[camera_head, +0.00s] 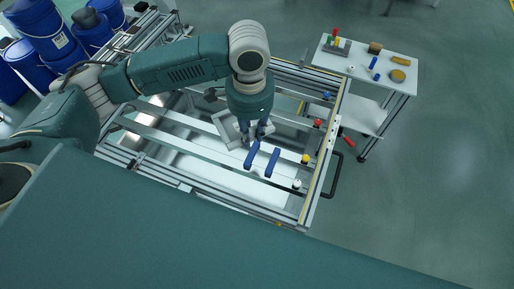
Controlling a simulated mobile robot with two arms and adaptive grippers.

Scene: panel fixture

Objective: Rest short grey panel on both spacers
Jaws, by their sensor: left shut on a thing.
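My left gripper (253,133) points down over the middle of the metal frame and is shut on the short grey panel (228,132). The panel is a small light-grey piece under and left of the fingers, partly hidden by the gripper. Two blue spacers (251,156) (272,163) lie side by side just in front and to the right of the fingertips, on the frame. I cannot tell whether the panel touches either spacer. My right gripper is not in view.
The aluminium frame (312,192) has red, yellow, white and blue knobs along its right rail. A black handle sticks out on its right. A white side table (395,85) with small parts stands at the back right. Blue barrels (48,35) stand at the back left.

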